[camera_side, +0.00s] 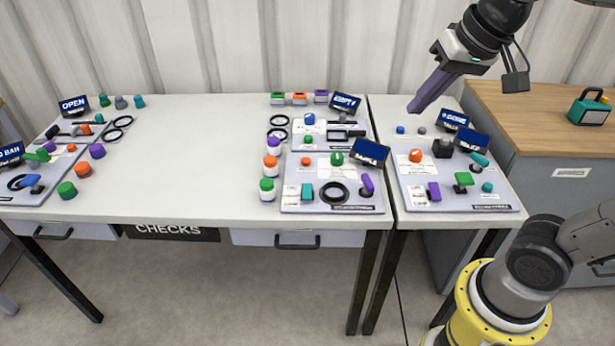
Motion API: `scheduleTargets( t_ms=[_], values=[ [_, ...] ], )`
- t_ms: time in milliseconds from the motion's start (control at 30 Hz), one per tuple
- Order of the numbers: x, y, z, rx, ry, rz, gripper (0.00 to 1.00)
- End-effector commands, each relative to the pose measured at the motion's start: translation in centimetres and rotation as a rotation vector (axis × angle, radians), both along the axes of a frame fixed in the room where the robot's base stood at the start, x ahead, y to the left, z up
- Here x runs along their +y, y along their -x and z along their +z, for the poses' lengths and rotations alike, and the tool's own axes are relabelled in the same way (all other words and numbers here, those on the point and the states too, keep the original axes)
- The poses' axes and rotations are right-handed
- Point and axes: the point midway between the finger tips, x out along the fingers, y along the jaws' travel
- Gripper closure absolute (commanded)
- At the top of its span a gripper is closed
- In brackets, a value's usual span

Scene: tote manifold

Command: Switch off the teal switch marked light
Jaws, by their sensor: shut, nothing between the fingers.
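My gripper (413,108) hangs above the back of the right table, purple fingers together and empty, pointing down and left. It is apart from the panels. A small teal block-shaped control (307,192) sits at the left of the front panel (299,172) on the middle table. A teal lever-like piece (480,159) and a round teal knob (487,187) are on the right table's panel (497,200). The small labels are too small to read, so I cannot tell which teal control is marked light, nor its on or off position.
The right panel also has an orange knob (416,155), a black block (443,148), a purple switch (434,191) and a green piece (463,179). A green case (589,108) is on the wooden cabinet. The long table's centre is clear.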

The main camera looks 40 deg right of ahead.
Motion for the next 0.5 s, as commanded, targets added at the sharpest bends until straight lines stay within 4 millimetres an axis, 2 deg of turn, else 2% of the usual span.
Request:
scheduleTargets(
  t_ms=[33, 267, 500],
  values=[
    [0.1, -1.7, 0.2, 0.019, -0.014, -0.028, 1.0],
    [0.4, -8.3, 0.1, 0.097, -0.064, -0.148, 1.0],
    [0.9, -15.0, -2.6, 0.188, -0.09, -0.241, 1.0]
  ],
)
